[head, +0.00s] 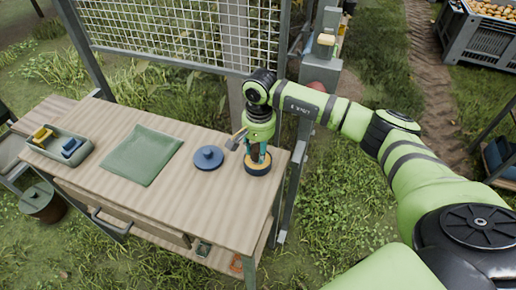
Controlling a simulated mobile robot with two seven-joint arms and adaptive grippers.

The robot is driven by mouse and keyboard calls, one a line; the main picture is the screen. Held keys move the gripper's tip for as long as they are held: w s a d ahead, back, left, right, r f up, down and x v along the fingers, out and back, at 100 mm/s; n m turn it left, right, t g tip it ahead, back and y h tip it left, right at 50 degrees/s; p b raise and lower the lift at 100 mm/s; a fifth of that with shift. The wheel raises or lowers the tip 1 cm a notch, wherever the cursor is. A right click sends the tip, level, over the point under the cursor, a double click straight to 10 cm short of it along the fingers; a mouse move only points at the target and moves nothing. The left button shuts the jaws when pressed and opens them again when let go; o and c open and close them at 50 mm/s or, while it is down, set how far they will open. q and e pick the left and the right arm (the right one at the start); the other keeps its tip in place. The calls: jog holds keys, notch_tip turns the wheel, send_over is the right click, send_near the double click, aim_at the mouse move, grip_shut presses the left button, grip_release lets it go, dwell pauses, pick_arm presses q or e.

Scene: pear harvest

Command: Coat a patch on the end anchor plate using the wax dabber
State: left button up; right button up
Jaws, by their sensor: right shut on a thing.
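My right gripper (256,155) points down at the right end of the wooden bench. It is shut on what looks like the wax dabber (237,139), whose tan and grey end sticks out left of the fingers. Directly below the fingers, a dark round pot (258,169) with an orange-yellow band stands on the bench. The fingers hide part of it, and I cannot tell whether the dabber touches it. A blue round lid with a knob (208,157) lies left of the pot. I cannot make out the end anchor plate for certain. My left gripper is out of view.
The wooden bench (190,205) also bears a green cloth (142,154) and a grey-green tray (82,158) with yellow and blue items. A wire mesh panel (165,30) and a grey post (323,75) stand behind. A fruit crate (478,45) is far right.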

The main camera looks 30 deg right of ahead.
aim_at(258, 147)
jog(key=shift+s+f+b, duration=0.1)
jog(key=shift+f+b, duration=0.05)
jog(key=shift+b, duration=0.2)
dwell(1.2)
jog(key=shift+r+p, duration=1.65)
jog(key=shift+r, duration=1.95)
